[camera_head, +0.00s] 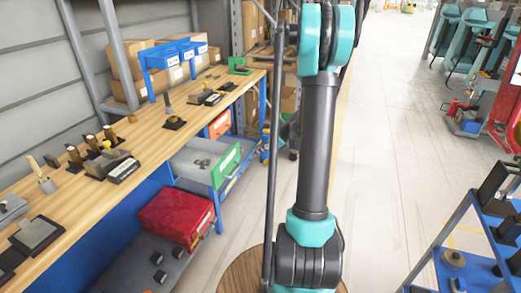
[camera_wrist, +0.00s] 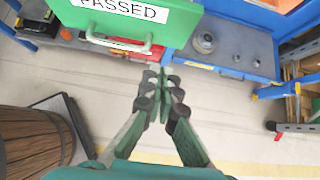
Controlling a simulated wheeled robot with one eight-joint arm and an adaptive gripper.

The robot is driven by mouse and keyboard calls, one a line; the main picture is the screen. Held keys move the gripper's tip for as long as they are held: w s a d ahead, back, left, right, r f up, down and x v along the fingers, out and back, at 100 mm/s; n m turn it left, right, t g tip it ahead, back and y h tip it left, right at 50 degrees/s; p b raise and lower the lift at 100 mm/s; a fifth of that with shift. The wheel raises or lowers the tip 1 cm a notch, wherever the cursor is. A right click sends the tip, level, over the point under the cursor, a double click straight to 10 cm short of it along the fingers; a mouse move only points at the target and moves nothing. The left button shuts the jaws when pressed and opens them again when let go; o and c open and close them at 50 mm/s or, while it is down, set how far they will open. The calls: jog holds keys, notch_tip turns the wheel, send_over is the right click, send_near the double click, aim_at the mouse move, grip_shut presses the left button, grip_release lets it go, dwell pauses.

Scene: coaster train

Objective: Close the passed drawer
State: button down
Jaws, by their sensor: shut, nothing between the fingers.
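The passed drawer has a green front (camera_wrist: 150,30) with a white "PASSED" label and a pale bar handle (camera_wrist: 118,46). In the head view the drawer (camera_head: 226,164) stands pulled out from under the workbench, with small grey parts inside. In the wrist view my gripper (camera_wrist: 163,76) is shut and empty. Its tips appear just below and right of the handle, apart from it in the picture; the exact depth gap is unclear. My gripper cannot be made out in the head view.
The wooden workbench (camera_head: 150,137) holds tools and blocks. A red box (camera_head: 177,216) sits on the lower shelf below the drawer. An orange-fronted drawer (camera_head: 220,125) is farther along the bench. A blue cart (camera_head: 485,240) stands at right; open floor lies between.

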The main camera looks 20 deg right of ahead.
aim_at(236, 158)
jog(key=w+a+f, duration=0.1)
jog(key=a, duration=0.1)
jog(key=w+a+f, duration=0.2)
jog(key=w+a, duration=0.1)
jog(key=shift+a+f, duration=0.35)
jog(key=shift+f, duration=0.05)
jog(key=shift+w+a, duration=0.25)
jog(key=shift+a, duration=0.05)
jog(key=shift+a, duration=0.1)
jog(key=w+a, duration=0.3)
jog(key=a, duration=0.2)
jog(key=w+a, duration=0.4)
jog(key=a, duration=0.1)
jog(key=w+a, duration=0.4)
jog(key=shift+a, duration=0.4)
jog(key=shift+w+a+r, duration=0.1)
jog(key=shift+w+a, duration=0.35)
jog(key=shift+a, duration=0.3)
